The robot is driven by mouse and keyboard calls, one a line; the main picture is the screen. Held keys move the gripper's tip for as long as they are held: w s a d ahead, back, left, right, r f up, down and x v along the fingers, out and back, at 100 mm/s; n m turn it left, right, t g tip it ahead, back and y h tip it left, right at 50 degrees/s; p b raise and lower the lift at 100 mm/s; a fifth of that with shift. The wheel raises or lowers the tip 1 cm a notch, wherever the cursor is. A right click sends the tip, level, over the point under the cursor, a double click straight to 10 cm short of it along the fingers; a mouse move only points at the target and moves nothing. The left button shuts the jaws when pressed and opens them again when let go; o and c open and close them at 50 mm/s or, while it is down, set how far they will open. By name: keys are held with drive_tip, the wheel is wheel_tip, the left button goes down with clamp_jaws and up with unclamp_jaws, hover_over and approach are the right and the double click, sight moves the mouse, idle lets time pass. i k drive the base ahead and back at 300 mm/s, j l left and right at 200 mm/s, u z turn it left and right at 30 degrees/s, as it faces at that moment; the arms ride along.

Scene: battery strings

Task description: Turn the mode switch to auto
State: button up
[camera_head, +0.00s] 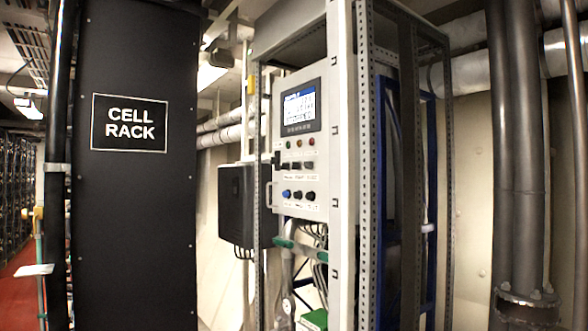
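A light grey control panel (283,207) stands in an open metal frame right of centre, seen at an angle. It has a lit blue-and-white screen (299,108) at the top. Below the screen is a row of small indicator lights (298,143), then a row of dark switches (296,166). Lower down are a blue knob (286,193) and two black knobs (304,195). The labels are too small to read, so I cannot tell which control is the mode switch or where it points. My gripper is not in view.
A tall black cabinet marked CELL RACK (132,220) fills the left side. A perforated metal post (366,180) stands right of the panel, with thick vertical pipes (522,150) at far right. A dark box (236,205) hangs behind. Red floor (22,290) shows at lower left.

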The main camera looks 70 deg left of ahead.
sight(307, 164)
drive_tip(key=j, duration=1.1)
drive_tip(key=k+j, duration=0.15)
drive_tip(key=j, duration=0.9)
